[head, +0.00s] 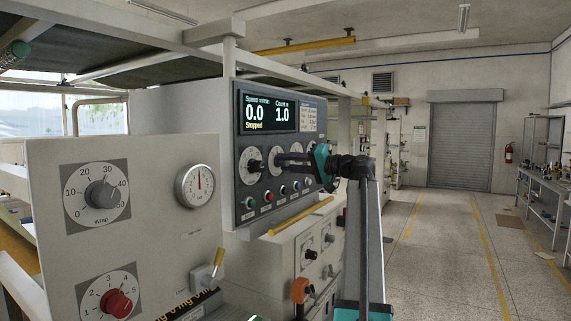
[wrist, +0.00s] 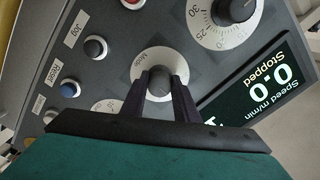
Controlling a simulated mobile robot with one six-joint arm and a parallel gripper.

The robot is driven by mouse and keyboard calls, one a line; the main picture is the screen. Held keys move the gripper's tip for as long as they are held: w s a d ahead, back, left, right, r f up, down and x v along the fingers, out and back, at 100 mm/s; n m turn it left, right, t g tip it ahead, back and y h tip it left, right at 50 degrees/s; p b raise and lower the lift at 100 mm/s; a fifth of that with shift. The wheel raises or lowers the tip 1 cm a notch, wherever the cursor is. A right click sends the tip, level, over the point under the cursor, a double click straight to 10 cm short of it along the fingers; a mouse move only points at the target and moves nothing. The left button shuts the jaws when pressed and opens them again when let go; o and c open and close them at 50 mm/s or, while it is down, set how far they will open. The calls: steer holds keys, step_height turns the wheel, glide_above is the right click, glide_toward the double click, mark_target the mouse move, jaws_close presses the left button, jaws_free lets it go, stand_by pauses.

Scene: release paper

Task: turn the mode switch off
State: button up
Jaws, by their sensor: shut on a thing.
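The mode switch (wrist: 158,83) is a dark round knob on a white dial plate marked "Mode" in the wrist view. My gripper (wrist: 159,84) is shut on it, with one dark finger on each side. In the head view my gripper (head: 281,158) reaches the control panel (head: 240,185) from the right, and its fingers cover most of the switch. The knob's pointer and its position marks are hidden by the fingers. The panel's screen (head: 269,113) reads 0.0 speed, 1.0 count and "Stopped".
A numbered dial (wrist: 222,15) sits beside the switch. The Jog button (wrist: 95,47) and the blue Reset button (wrist: 69,89) are close by. The aisle floor (head: 450,240) at right is clear.

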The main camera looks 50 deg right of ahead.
steer(key=shift+r, duration=0.15)
steer(key=o, duration=1.1)
steer(key=shift+c, duration=0.2)
steer(key=shift+s, duration=0.15)
steer(key=shift+s+d+f, duration=0.2)
steer(key=shift+s, duration=0.3)
steer(key=b+v, duration=0.3)
steer(key=v, duration=0.9)
steer(key=shift+s+b, duration=0.35)
